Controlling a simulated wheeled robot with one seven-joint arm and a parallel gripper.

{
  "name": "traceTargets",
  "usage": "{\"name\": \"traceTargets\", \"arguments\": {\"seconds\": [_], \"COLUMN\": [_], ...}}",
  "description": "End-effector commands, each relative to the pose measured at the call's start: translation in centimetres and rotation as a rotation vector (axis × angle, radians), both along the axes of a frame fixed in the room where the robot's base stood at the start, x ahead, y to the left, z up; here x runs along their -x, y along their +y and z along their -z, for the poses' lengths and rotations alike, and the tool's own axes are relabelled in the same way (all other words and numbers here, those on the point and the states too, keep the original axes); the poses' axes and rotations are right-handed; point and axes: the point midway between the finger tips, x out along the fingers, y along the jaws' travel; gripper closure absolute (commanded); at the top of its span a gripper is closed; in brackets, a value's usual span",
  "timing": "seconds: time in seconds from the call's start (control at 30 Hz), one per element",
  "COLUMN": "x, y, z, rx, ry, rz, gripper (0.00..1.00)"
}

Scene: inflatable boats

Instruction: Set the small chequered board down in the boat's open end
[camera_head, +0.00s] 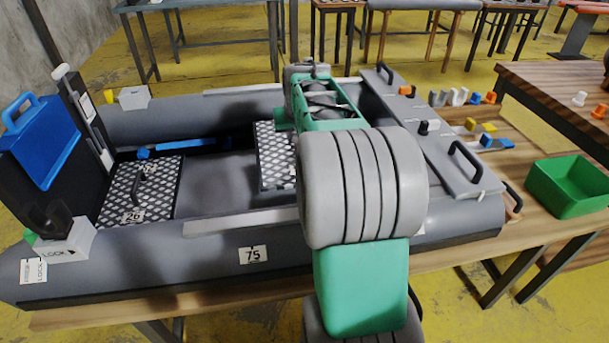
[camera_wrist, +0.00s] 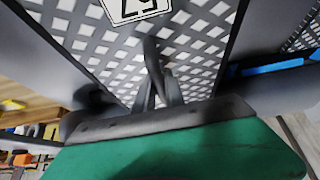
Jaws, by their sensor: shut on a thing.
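The small chequered board (camera_head: 274,155) shows in the head view above or in the middle of the grey boat (camera_head: 215,262), partly behind my arm. In the wrist view the board (camera_wrist: 205,38) fills the top, with a cut-off number label and a dark handle (camera_wrist: 151,50). My gripper (camera_wrist: 161,88) is shut on that handle. In the head view my arm hides the gripper and the boat floor to the right of the board. I cannot tell whether the board touches the floor.
Another chequered board (camera_head: 143,190) labelled 26 lies in the boat's left end, near a blue case (camera_head: 40,140). A blue-handled rod (camera_head: 180,148) lies between the boards. A grey bench plate (camera_head: 425,135) crosses the boat's right part. A green bin (camera_head: 568,187) stands at right.

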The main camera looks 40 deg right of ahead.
Motion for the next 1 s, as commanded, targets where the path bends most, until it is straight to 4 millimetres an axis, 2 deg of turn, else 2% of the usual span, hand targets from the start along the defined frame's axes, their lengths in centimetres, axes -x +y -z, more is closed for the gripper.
{"name": "traceTargets", "arguments": {"seconds": [0.1,0.27,0.47,0.7,0.73,1.0], "x": [0.0,0.0,0.0,0.0,0.1,0.1], "y": [0.0,0.0,0.0,0.0,0.1,0.1], "z": [2.4,4.6,8.3,8.9,9.2,9.2], "rx": [0.0,0.0,0.0,0.0,-0.003,-0.004], "ry": [-0.001,-0.001,-0.001,0.0,0.005,0.006], "rz": [0.0,0.0,0.0,0.0,0.0,0.0], "gripper": [1.0,1.0,1.0,1.0,0.84,0.64]}}
